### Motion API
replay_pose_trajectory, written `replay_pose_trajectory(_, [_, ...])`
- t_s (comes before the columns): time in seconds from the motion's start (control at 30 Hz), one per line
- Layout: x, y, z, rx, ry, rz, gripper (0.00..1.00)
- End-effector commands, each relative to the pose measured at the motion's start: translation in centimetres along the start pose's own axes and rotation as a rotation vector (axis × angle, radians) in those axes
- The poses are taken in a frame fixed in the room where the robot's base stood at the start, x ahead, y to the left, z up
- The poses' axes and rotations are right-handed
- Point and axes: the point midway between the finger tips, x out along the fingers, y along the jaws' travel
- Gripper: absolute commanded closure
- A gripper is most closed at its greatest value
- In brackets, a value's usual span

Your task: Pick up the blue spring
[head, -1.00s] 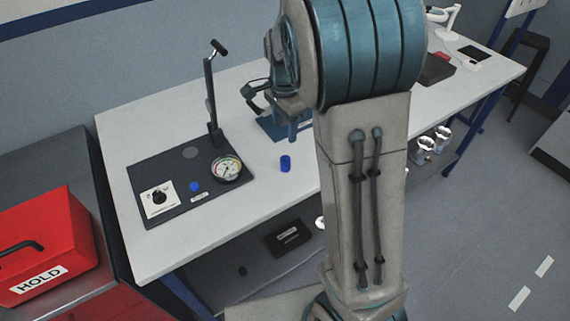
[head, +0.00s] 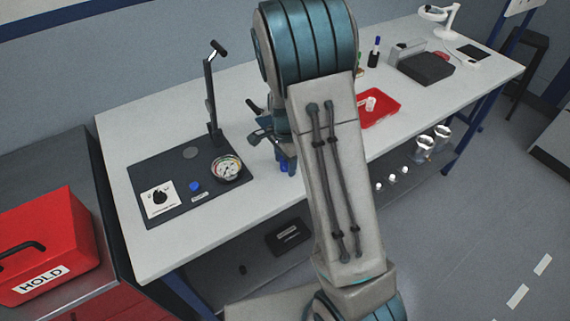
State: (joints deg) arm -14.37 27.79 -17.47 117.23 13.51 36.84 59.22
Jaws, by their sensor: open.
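The blue spring (head: 284,167) is a small dark blue upright shape on the pale bench, right of the black gauge board. It shows just left of my arm, and its upper part is crowded by my gripper and arm. My gripper (head: 264,138) is open, seen small and partly hidden behind my own arm. It appears close above and to the left of the spring in the picture. I cannot tell whether they touch or how high the gripper is.
The black board (head: 168,209) carries a dial gauge (head: 227,168), a blue knob (head: 194,187) and an upright lever (head: 211,95). A red tray (head: 378,112) lies right of my arm. A red HOLD box (head: 45,245) stands at left.

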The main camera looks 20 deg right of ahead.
Motion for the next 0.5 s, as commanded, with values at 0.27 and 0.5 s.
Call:
replay_pose_trajectory(0.27, [0.05,-0.01,0.02,-0.001,0.000,0.000,0.67])
replay_pose_trajectory(0.5, [0.03,-0.01,0.02,-0.001,0.000,0.000,0.96])
